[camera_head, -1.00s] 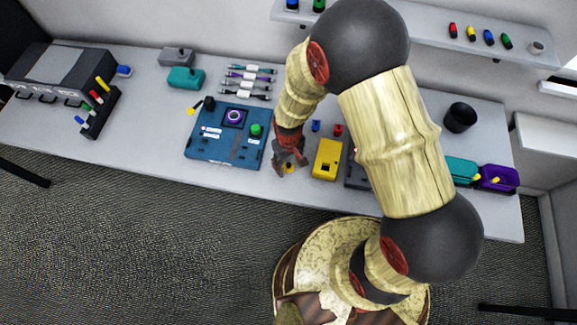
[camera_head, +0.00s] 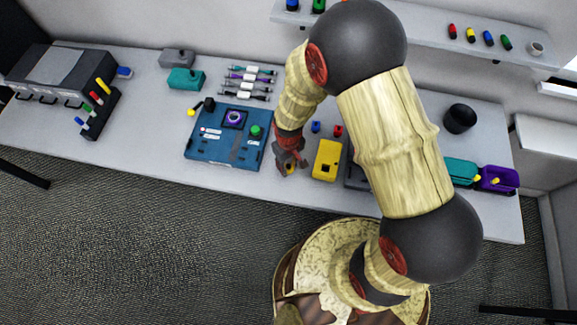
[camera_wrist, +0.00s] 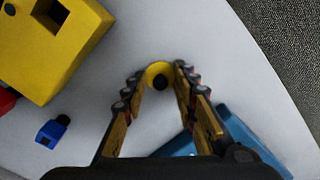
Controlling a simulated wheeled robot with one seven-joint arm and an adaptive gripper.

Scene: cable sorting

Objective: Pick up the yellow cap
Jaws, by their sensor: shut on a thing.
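The yellow cap (camera_wrist: 151,68) is round with a dark hole in its middle. In the wrist view it sits between the two fingertips of my gripper (camera_wrist: 160,74), which touch it on both sides. In the head view my gripper (camera_head: 289,166) is low over the front part of the table, between the blue board and the yellow box. Only a little yellow of the cap shows there, mostly hidden by the fingers. I cannot tell whether the cap is clear of the table top.
A yellow box (camera_head: 326,160) stands close right of my gripper, with small blue (camera_head: 316,127) and red (camera_head: 338,130) connectors behind it. The blue board (camera_head: 222,155) lies close on the left. The table's front edge is near. The table (camera_head: 140,150) left of the board is mostly clear.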

